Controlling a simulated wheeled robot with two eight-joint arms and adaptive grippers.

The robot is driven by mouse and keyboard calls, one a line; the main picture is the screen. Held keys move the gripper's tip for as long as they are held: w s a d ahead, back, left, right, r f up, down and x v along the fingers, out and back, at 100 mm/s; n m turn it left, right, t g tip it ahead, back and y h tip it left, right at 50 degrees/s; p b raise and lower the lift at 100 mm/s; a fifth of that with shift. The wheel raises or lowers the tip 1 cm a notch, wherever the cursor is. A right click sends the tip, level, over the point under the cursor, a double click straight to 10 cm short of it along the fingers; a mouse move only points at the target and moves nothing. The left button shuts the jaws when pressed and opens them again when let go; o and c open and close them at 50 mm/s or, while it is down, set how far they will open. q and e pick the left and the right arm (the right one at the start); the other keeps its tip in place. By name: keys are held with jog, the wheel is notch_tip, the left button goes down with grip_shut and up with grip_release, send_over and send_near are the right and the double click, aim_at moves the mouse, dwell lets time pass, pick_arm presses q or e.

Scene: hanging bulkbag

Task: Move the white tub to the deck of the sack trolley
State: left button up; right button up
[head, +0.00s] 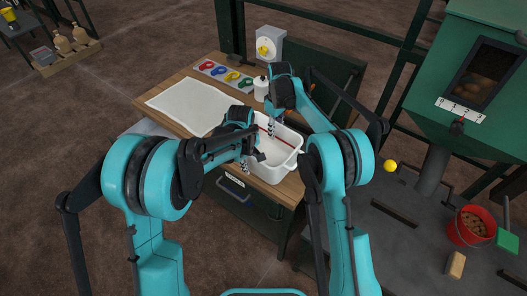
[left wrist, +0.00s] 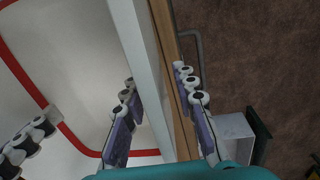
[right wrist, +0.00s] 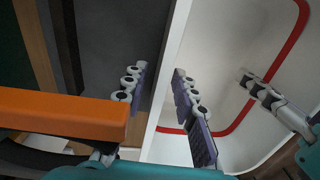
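The white tub (head: 286,162) stands on the wooden workbench, near its right front corner. A red line runs around its inside. My left gripper (head: 245,165) is at the tub's near left side. In the left wrist view its fingers (left wrist: 158,110) straddle the tub wall (left wrist: 150,70), one inside and one outside, with a gap showing outside. My right gripper (head: 272,130) is at the tub's far side. In the right wrist view its fingers (right wrist: 160,90) straddle another wall (right wrist: 174,45), apart from each other. I cannot make out the sack trolley for sure.
The workbench (head: 185,75) carries a white sheet (head: 190,105), a board of coloured rings (head: 225,75) and a white jar (head: 261,88). A green hopper (head: 470,80) and a red bucket (head: 468,228) stand at right.

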pick_arm(q)
grip_shut()
pick_arm(e)
grip_shut()
jog(key=shift+r, duration=0.1)
